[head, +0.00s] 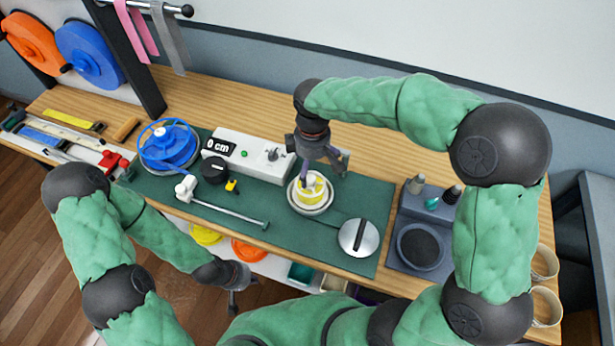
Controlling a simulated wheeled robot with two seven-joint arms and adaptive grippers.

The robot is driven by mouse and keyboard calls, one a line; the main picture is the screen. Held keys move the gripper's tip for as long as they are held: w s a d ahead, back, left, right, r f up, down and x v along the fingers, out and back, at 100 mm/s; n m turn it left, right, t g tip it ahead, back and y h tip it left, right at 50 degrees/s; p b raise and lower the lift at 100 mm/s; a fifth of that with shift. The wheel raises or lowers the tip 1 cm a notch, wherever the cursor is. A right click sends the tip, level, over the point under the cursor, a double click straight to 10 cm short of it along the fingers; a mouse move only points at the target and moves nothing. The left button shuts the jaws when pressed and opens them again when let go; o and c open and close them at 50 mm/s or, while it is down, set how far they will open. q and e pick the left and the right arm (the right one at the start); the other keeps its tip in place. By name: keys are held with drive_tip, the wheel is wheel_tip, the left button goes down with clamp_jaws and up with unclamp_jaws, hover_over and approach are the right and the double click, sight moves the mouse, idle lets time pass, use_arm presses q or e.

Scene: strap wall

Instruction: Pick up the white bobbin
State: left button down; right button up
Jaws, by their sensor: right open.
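A white bobbin (312,204), round with a pale rim and something yellow at its middle, sits on the green mat (270,222) near the centre of the bench. My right gripper (322,170) is directly above it, fingers pointing down and open. One finger comes down by the bobbin's far left side; I cannot tell whether it touches. The gripper partly hides the bobbin's far side. My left gripper (234,296) hangs low in front of the bench's front edge, away from the bobbin. Its fingers are too small to read.
A white box reading "0 cm" (248,157) stands behind left. A blue reel (168,146) and a metal rod (228,213) lie left. A silver disc with a black handle (359,238) is close at front right. A grey tray (421,230) stands further right.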

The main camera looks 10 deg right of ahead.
sight(312, 177)
wheel_tip(312, 177, down, 5)
drive_tip(key=shift+f+b, duration=0.1)
drive_tip(key=shift+b, duration=0.5)
drive_tip(key=f+b, duration=0.1)
drive_tip(key=f, duration=0.1)
drive_tip(key=f+b, duration=0.1)
drive_tip(key=f, duration=0.2)
drive_tip(key=shift+s+a, duration=0.2)
drive_tip(key=c, duration=1.1)
